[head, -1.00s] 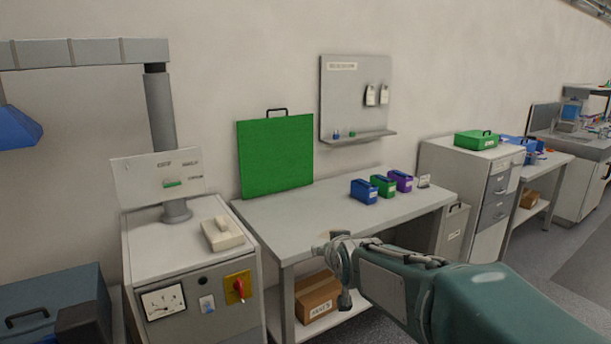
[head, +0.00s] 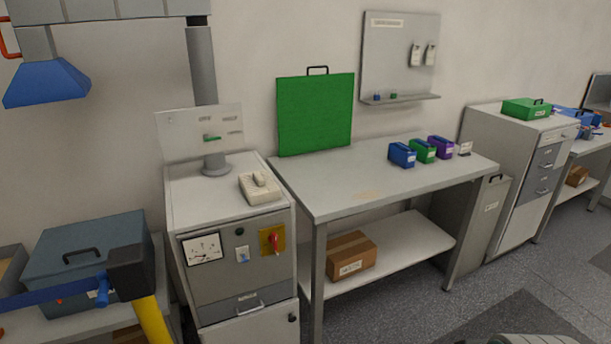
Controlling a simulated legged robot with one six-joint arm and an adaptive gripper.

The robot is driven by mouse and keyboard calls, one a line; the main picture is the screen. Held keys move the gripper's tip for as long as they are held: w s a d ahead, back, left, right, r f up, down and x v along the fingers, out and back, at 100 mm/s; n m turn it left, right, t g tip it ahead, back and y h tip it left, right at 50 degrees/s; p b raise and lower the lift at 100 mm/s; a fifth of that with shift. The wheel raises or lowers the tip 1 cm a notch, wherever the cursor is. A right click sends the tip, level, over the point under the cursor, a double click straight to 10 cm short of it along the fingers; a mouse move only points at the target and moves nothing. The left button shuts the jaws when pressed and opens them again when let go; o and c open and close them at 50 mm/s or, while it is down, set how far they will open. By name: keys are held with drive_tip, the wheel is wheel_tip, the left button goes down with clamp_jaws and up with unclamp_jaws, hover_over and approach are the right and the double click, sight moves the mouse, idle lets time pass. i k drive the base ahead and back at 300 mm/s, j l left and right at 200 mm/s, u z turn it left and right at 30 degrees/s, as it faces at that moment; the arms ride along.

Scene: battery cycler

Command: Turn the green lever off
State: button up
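A small green piece (head: 211,138), which looks like the green lever, sits on a white upright panel (head: 178,134) with small labels too small to read. The panel stands at the back of a grey-white cabinet (head: 185,215) left of centre, by a grey post. The lever's exact position is too small to tell.
A beige device (head: 259,187) lies on top. A workbench (head: 340,195) holds blue, green and purple boxes. A black block with a yellow bar (head: 132,272) is at front left.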

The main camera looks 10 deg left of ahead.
sight(206, 137)
drive_tip(key=u, duration=1.3)
